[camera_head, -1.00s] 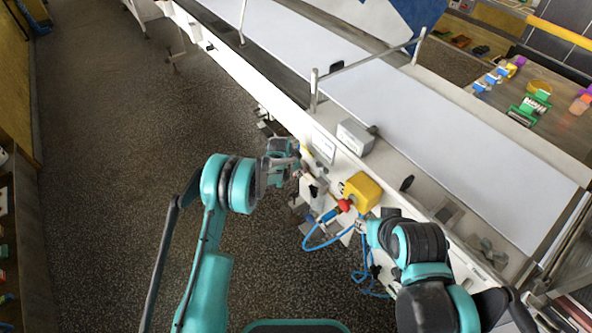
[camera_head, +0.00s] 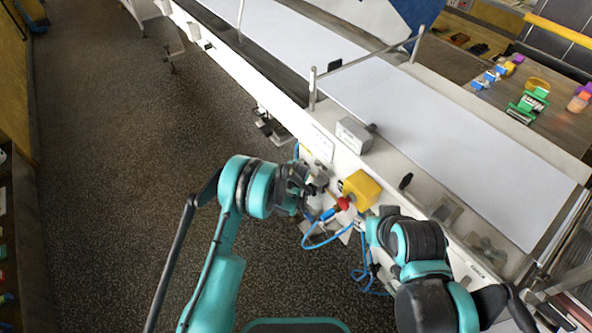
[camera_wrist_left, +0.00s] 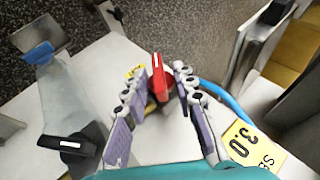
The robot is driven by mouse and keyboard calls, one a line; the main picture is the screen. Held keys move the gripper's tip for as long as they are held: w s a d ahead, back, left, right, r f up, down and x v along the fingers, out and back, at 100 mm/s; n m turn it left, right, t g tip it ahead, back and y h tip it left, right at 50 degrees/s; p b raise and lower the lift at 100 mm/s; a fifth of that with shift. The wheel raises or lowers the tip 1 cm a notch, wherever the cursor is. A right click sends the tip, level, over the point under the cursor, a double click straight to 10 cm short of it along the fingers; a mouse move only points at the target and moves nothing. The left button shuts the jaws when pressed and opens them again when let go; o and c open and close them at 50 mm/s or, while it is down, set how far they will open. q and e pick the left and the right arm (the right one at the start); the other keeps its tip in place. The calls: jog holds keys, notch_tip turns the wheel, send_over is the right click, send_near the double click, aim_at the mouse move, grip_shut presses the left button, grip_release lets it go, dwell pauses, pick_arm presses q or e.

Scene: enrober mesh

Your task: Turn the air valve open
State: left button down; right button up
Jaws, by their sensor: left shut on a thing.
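The air valve's red handle (camera_wrist_left: 158,78) stands upright between the two fingers of my left gripper (camera_wrist_left: 158,112) in the left wrist view. The fingers are shut on the handle. In the head view my left gripper (camera_head: 312,188) is at the side of the white machine, left of the yellow box, and covers the valve. My right gripper (camera_head: 365,228) is below the yellow box, close to the machine side; its fingers are too small and covered to tell their state.
A yellow box (camera_head: 362,188) with a red button (camera_head: 343,203) is on the machine side, near both grippers. A blue hose (camera_head: 318,243) loops below. A grey box (camera_head: 353,135) sits on the machine edge. A yellow tag (camera_wrist_left: 246,145) shows beside the left fingers. Floor at left is clear.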

pick_arm(q)
jog(key=c, duration=1.6)
grip_release()
jog(key=shift+s+r, duration=0.1)
jog(key=v, duration=1.1)
jog(key=shift+s+r, duration=0.25)
jog(key=shift+s, duration=0.05)
